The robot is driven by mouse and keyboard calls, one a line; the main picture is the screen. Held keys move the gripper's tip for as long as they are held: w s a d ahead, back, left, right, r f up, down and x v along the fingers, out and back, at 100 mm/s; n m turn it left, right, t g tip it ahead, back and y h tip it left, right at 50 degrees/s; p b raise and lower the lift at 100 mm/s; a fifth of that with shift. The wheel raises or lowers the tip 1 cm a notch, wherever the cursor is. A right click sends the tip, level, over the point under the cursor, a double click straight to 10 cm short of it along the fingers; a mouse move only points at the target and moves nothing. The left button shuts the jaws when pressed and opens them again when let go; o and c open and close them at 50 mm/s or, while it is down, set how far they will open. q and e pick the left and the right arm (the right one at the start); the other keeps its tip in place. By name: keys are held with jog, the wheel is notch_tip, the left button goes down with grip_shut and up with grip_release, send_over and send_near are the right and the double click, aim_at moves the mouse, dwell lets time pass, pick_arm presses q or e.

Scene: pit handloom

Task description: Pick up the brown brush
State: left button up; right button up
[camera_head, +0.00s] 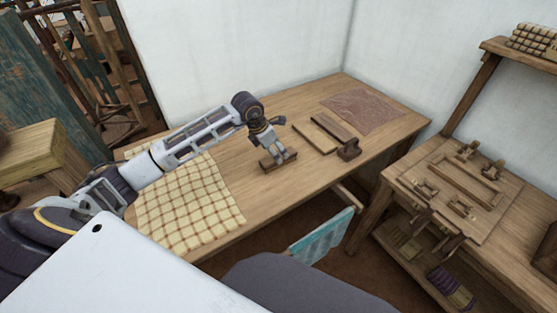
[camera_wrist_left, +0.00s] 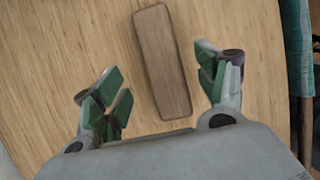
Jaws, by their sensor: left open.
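A plain brown oblong block (camera_wrist_left: 160,50), which looks like the brush, lies flat on the wooden table. In the head view the brown brush (camera_head: 266,164) shows on both sides of my left gripper (camera_head: 277,152), which points down over it and hides its middle. In the left wrist view my left gripper (camera_wrist_left: 164,86) is open, with green-padded fingers on either side of the brush and bare table visible between. The near end of the brush reaches close to the gripper body. My right gripper is not in view.
A checked cloth (camera_head: 185,205) lies left on the table (camera_head: 235,175). Right of the brush are a light board (camera_head: 313,135), a dark board (camera_head: 333,127), a small dark brown tool (camera_head: 349,151) and a reddish-brown sheet (camera_head: 361,110). A bench (camera_head: 425,173) with wooden parts stands at right.

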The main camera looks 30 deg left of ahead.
pick_arm(q)
jog(key=x, duration=0.2)
jog(key=shift+d+f, duration=0.2)
jog(key=shift+f, duration=0.15)
jog(key=shift+x, duration=0.95)
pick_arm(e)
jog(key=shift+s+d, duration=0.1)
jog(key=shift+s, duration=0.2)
pick_arm(q)
jog(key=c, duration=1.2)
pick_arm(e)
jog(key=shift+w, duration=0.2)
pick_arm(q)
jog(key=shift+r, duration=0.15)
jog(key=shift+c, duration=0.2)
jog(key=shift+r, duration=4.85)
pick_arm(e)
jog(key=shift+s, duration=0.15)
